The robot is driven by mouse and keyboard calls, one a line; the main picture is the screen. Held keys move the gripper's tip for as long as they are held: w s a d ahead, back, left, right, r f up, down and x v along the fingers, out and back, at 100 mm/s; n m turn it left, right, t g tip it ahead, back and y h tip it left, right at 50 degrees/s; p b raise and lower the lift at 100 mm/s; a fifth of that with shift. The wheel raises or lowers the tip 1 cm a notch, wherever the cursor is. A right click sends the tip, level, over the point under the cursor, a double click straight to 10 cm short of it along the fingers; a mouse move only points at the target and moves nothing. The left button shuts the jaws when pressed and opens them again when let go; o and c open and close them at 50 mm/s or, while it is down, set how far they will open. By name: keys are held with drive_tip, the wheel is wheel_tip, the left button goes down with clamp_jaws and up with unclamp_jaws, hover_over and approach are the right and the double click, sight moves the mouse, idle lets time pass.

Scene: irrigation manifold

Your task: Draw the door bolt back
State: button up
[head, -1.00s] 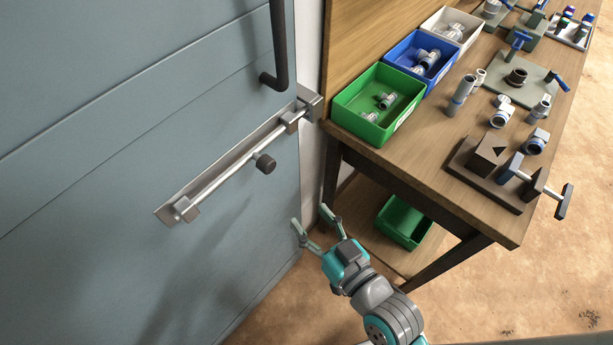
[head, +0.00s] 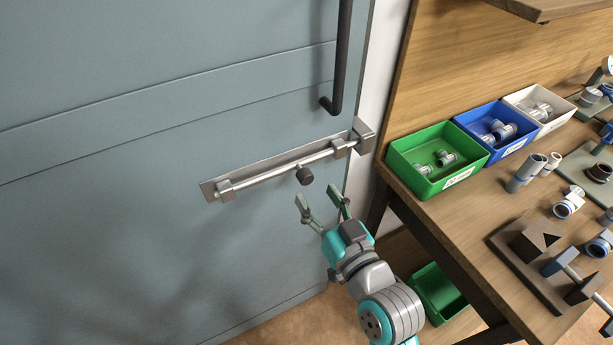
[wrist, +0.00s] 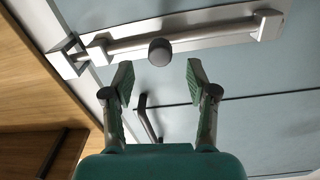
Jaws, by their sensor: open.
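The door bolt (head: 275,172) is a bright metal rod on a long plate across the grey-blue door (head: 150,120). Its right end reaches the keeper block (head: 362,136) on the door frame; in the wrist view the rod meets the keeper (wrist: 66,58) at the left. A dark round knob (head: 305,176) sticks out from the rod. It also shows in the wrist view (wrist: 160,51), ahead of the gap between the fingers. My gripper (head: 319,196) is open and empty, just below and slightly right of the knob, apart from it.
A dark door handle (head: 340,60) hangs above the bolt. The workbench (head: 450,230) stands close on the right, with green (head: 437,160), blue (head: 497,130) and white (head: 541,106) bins of fittings. A lower green bin (head: 437,292) sits beneath it. The door's left side is clear.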

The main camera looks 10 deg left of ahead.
sight(307, 182)
drive_tip(key=shift+x, duration=3.15)
clamp_jaws()
